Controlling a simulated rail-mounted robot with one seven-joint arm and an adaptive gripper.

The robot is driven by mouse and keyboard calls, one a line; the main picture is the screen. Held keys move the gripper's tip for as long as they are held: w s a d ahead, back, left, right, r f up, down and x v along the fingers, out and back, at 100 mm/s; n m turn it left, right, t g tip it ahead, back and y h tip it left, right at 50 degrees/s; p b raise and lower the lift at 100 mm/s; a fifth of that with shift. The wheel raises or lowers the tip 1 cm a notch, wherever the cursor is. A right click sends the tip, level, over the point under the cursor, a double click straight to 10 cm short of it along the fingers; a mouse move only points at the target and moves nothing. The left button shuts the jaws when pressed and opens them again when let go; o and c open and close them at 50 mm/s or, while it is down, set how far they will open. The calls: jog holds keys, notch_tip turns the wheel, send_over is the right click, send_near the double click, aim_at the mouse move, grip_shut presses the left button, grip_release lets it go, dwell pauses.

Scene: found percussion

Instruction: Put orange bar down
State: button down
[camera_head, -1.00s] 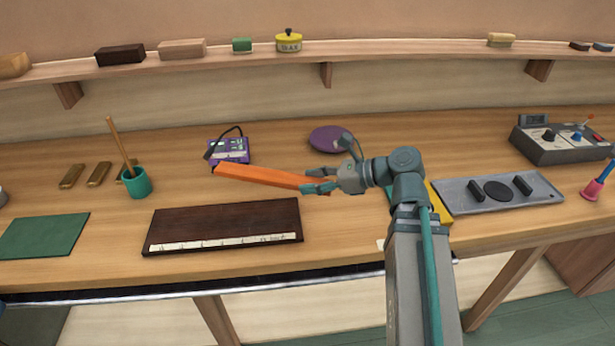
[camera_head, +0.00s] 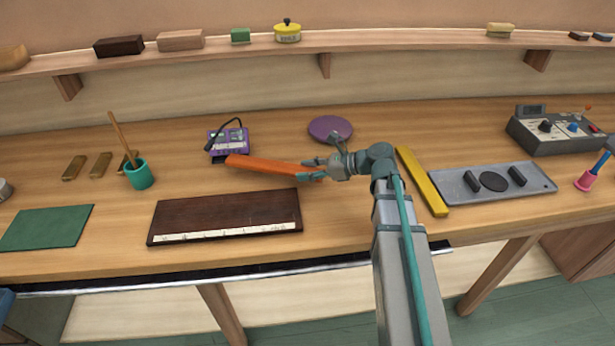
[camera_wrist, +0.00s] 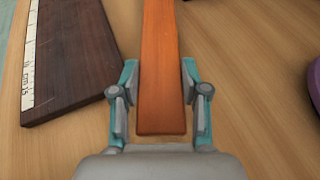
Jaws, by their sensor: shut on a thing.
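The orange bar (camera_head: 264,167) is a long, flat piece held near its right end by my gripper (camera_head: 315,169). It lies roughly level behind the dark brown board, low over the wooden bench; I cannot tell whether it touches the wood. In the wrist view, the bar (camera_wrist: 161,60) runs straight ahead between the two fingers of my gripper (camera_wrist: 161,110). Its near end sits between them. The far end of the bar is out of the wrist view.
The dark brown board (camera_head: 225,210) with a white marked strip lies in front of the bar. A purple device (camera_head: 228,141) stands behind its left end. A purple disc (camera_head: 329,129) lies behind my gripper. A yellow bar (camera_head: 422,181) lies to the right. Bare bench lies around the orange bar.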

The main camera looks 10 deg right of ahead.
jog(key=shift+f, duration=1.4)
jog(key=c, duration=0.6)
grip_release()
jog(key=shift+f, duration=0.1)
jog(key=v, duration=1.1)
jog(key=shift+s+b, duration=0.1)
jog(key=shift+b, duration=0.3)
jog(key=shift+o, duration=0.6)
jog(key=shift+s+d+r, duration=0.15)
jog(key=shift+d+r, duration=0.15)
jog(key=shift+d, duration=0.15)
